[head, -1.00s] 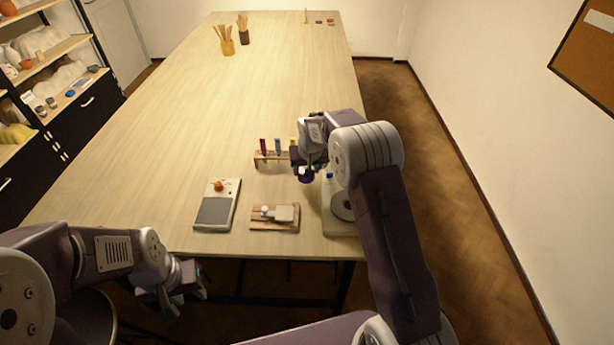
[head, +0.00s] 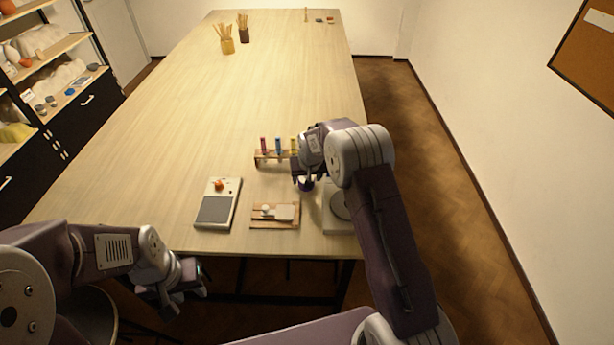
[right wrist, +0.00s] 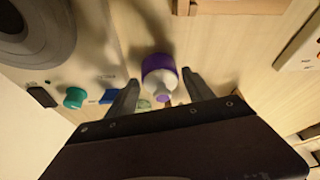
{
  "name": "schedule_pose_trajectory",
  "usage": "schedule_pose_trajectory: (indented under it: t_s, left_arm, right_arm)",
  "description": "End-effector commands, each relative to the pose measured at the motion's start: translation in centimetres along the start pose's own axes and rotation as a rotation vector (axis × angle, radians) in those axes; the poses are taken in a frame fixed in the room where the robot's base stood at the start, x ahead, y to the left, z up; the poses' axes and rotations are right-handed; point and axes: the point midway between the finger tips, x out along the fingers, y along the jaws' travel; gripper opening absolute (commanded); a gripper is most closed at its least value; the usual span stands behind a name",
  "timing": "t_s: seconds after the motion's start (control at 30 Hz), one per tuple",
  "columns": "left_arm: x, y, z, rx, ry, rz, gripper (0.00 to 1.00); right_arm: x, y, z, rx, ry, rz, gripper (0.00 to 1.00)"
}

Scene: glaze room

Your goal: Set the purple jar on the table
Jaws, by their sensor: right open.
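The purple jar (head: 306,185) shows at the tip of my right gripper (head: 303,178) in the head view, partly hidden by it. In the right wrist view the jar (right wrist: 158,70) has a purple rim and a white body and lies between the two spread fingers of my right gripper (right wrist: 160,94). The fingers look apart from it. It seems to be on the table (head: 262,100), with a shadow close by. My left gripper (head: 182,285) hangs in front of the table's near edge, apart from the jar; its jaws are not clear.
A device with a round plate (head: 341,204) stands close on the right, partly behind my right arm. A rack with coloured tubes (head: 270,157) is behind the jar. A wooden board (head: 275,224) and a grey-topped device (head: 214,211) lie to the left. The table's middle is clear.

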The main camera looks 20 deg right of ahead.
Motion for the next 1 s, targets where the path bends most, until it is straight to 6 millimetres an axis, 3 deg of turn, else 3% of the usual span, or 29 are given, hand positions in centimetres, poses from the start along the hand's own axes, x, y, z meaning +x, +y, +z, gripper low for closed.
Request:
schedule_pose_trajectory:
  t_s: [0.17,0.53,0.67,0.83,0.93,1.0]
  left_arm:
    - [0.1,0.0,0.0,0.000,0.000,0.000,0.36]
    - [0.9,0.0,0.1,0.000,0.000,0.000,0.36]
    - [1.0,0.0,0.1,0.000,0.000,0.000,0.36]
    - [0.9,0.0,0.1,0.000,0.000,0.000,0.36]
    - [0.9,0.0,0.1,0.000,0.000,0.000,0.36]
    - [0.9,0.0,0.1,0.000,0.000,0.000,0.36]
  right_arm:
    - [-1.9,0.0,-0.2,0.000,0.003,0.000,0.61]
    - [-10.4,0.0,-0.2,0.001,0.003,0.000,0.61]
    - [-11.9,0.0,-0.1,0.001,0.001,0.000,0.61]
    - [-12.4,0.0,0.0,0.000,-0.002,0.000,0.61]
    - [-12.7,0.3,2.6,-0.008,-0.035,-0.003,0.61]
    - [-13.3,0.8,6.8,-0.019,-0.083,-0.009,0.61]
